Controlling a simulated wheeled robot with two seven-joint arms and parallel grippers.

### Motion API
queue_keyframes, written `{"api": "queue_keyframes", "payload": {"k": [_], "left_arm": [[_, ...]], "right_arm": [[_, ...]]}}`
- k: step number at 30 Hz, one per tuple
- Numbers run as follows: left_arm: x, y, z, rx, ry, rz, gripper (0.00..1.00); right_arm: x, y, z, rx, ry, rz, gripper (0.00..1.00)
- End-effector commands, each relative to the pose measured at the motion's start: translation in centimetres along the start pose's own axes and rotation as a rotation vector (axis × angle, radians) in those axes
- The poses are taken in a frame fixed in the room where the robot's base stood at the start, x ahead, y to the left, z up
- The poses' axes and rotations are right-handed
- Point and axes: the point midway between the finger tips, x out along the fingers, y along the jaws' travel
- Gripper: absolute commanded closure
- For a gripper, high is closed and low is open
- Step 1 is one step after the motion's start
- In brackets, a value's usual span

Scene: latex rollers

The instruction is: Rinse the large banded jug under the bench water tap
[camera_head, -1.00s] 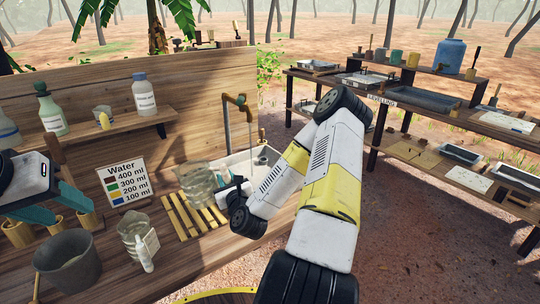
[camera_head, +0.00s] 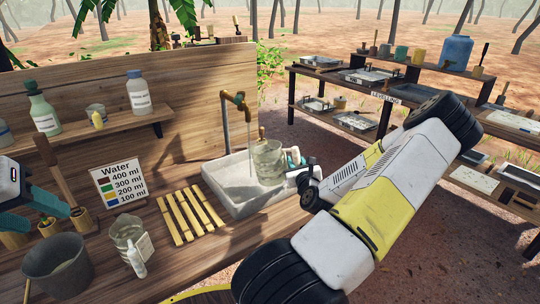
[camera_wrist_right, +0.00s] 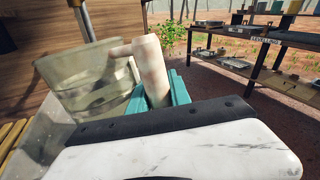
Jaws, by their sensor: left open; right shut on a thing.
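The large clear jug (camera_head: 268,162) with faint bands is upright over the right part of the white basin (camera_head: 215,178). My right gripper (camera_head: 292,160) is shut on its handle; in the right wrist view the teal fingers (camera_wrist_right: 178,88) close around the pale handle (camera_wrist_right: 152,70), with the jug body (camera_wrist_right: 88,82) to the left. The brass tap (camera_head: 238,98) stands behind the basin, its spout above and slightly left of the jug. My left gripper (camera_head: 50,215) is open and empty at the left edge.
A slatted wooden rack (camera_head: 190,214) lies left of the basin. A water chart (camera_head: 120,180), a smaller jug (camera_head: 122,232) and a grey bucket (camera_head: 58,268) stand further left. A shelf (camera_head: 110,133) holds bottles. Tables with trays (camera_head: 357,120) stand at the right.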

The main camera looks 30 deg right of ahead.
Motion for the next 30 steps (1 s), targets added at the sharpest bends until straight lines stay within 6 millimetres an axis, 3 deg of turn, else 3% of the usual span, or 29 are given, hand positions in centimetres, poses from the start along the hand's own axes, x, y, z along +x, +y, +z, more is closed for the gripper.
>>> {"api": "queue_keyframes", "payload": {"k": [30], "left_arm": [[0.0, 0.0, 0.0, 0.000, 0.000, 0.000, 0.51]], "right_arm": [[9.4, 6.3, 2.0, 0.001, -0.004, 0.002, 1.00]]}}
